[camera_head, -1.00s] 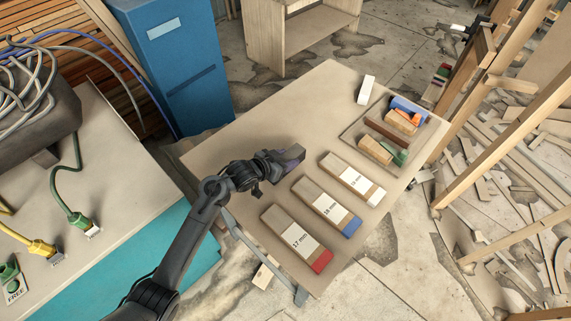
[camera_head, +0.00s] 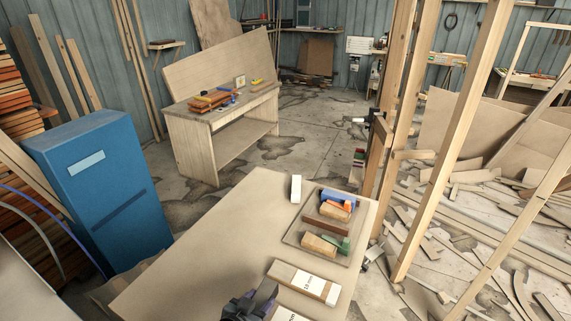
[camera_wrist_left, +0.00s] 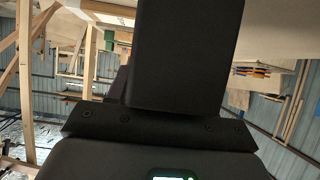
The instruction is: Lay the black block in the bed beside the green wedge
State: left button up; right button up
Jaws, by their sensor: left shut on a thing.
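My left gripper (camera_head: 258,298) is at the bottom edge of the head view, over the near part of the table. It is shut on a dark block (camera_head: 267,292) with a purplish sheen, which I take to be the black block. In the left wrist view a large black shape (camera_wrist_left: 185,55) fills the upper middle; I cannot tell whether it is block or gripper. The green wedge (camera_head: 344,245) lies in a shallow tray-like bed (camera_head: 296,236) at the table's far right, well beyond the gripper. My right gripper is not in view.
The bed also holds a brown bar (camera_head: 326,225), wooden blocks (camera_head: 318,245) and blue and orange pieces (camera_head: 337,198). A white block (camera_head: 296,188) stands behind its left side. A labelled wood block (camera_head: 303,282) lies between gripper and bed. The table's left side (camera_head: 215,245) is clear.

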pick_arm(q)
jog(key=s+a, duration=0.1)
jog(key=a, duration=0.1)
jog(key=s+a+f+n+y, duration=0.1)
jog(key=a, duration=0.1)
jog(key=s+a+f+n+y, duration=0.1)
jog(key=a, duration=0.1)
jog(key=shift+s+a+t, duration=0.3)
jog(key=shift+a+t, duration=0.1)
jog(key=a+r+n+y, duration=0.3)
jog(key=a+r, duration=0.1)
jog(key=a, duration=0.3)
jog(key=s+r+p, duration=0.4)
jog(key=r+p, duration=0.5)
jog(key=p, duration=0.2)
jog(key=s+r+p, duration=0.5)
jog(key=r+p, duration=0.5)
jog(key=p, duration=0.1)
jog(key=shift+d+p, duration=0.35)
jog(key=shift+p, duration=0.05)
